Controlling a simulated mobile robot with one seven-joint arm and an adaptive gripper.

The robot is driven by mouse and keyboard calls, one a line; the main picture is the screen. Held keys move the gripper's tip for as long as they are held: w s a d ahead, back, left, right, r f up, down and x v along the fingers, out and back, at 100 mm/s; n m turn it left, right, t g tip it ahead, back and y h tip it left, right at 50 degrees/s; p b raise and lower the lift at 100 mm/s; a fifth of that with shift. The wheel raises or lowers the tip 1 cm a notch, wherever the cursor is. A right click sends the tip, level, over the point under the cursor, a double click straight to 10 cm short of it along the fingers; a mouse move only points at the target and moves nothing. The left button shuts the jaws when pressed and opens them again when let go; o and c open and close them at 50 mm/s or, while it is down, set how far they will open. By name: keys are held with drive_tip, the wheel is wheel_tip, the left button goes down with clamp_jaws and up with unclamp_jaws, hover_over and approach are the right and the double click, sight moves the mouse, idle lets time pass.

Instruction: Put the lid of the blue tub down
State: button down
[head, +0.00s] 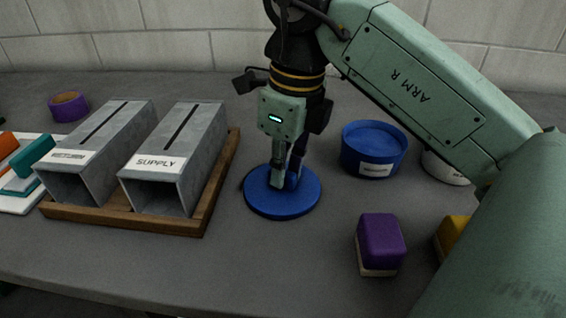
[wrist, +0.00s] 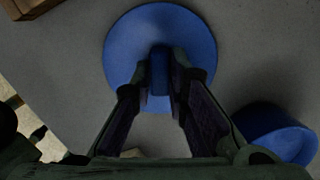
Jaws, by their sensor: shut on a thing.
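The blue lid (head: 262,200) is a flat round disc in the head view, between the duct tray and the blue tub. It also shows in the wrist view (wrist: 128,45). My gripper (head: 287,182) points down over the lid and is shut on its raised handle (wrist: 159,70). The lid looks level and at or very near the tabletop; I cannot tell whether it touches. The blue tub (head: 374,151) stands to the right of the lid, with a pale label on its front. It shows at the lower right in the wrist view (wrist: 275,132).
A wooden tray (head: 205,216) holds two metal ducts labelled RETURN (head: 67,178) and SUPPLY (head: 150,185), left of the lid. A purple block (head: 381,240) sits front right. A white container (head: 446,166) is partly behind my arm. Purple tape (head: 69,106) lies back left.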

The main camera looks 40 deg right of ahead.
sight(292, 175)
drive_tip(key=shift+r, duration=0.15)
drive_tip(key=c, duration=2)
unclamp_jaws()
drive_tip(key=shift+f, duration=0.25)
drive_tip(key=shift+c, duration=0.2)
drive_tip(key=o, duration=0.5)
drive_tip(key=shift+c, duration=0.2)
drive_tip(key=shift+r, duration=0.1)
wheel_tip(292, 175, up, 12)
drive_tip(key=s+p, duration=0.1)
drive_tip(key=p, duration=0.7)
drive_tip(key=shift+s+d+p, duration=0.2)
drive_tip(key=shift+p, duration=0.15)
drive_tip(key=shift+r, duration=0.1)
